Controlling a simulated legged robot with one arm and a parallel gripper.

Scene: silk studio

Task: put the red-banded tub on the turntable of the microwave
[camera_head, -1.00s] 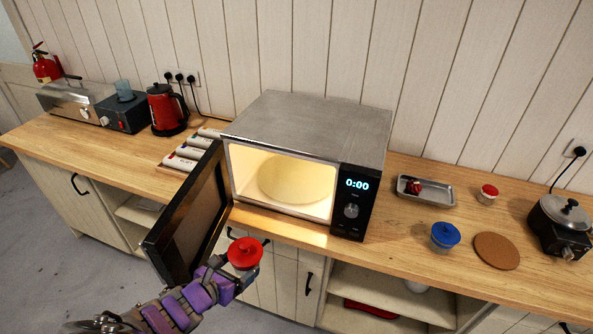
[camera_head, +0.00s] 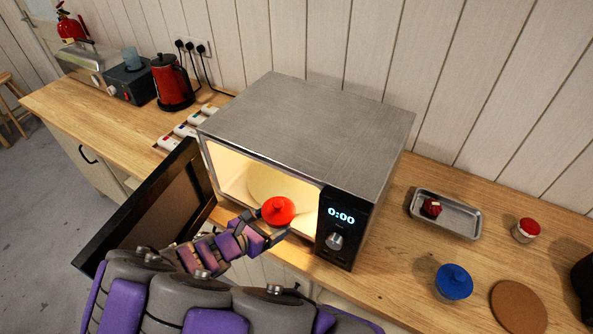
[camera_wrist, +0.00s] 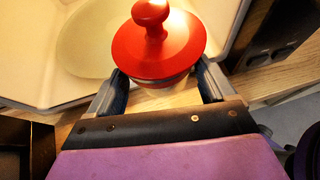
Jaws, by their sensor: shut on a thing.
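The red-lidded tub (camera_head: 278,211) is in my gripper (camera_head: 268,226), at the open front of the microwave (camera_head: 300,125). In the wrist view the tub's red lid with its round knob (camera_wrist: 158,42) sits between the two fingers of my gripper (camera_wrist: 160,88), which are shut on the body under the lid. The lid hides most of the body, so a band cannot be made out. The pale round turntable (camera_head: 262,184) lies inside the lit microwave, beyond the tub; it also shows in the wrist view (camera_wrist: 88,45). The microwave door (camera_head: 150,210) stands open to the left.
The microwave's control panel (camera_head: 338,228) reads 0:00, right of the opening. On the counter at right are a blue-lidded tub (camera_head: 454,281), a cork mat (camera_head: 518,305), a metal tray (camera_head: 459,219) and a small red-lidded jar (camera_head: 526,230). A red kettle (camera_head: 171,82) stands at left.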

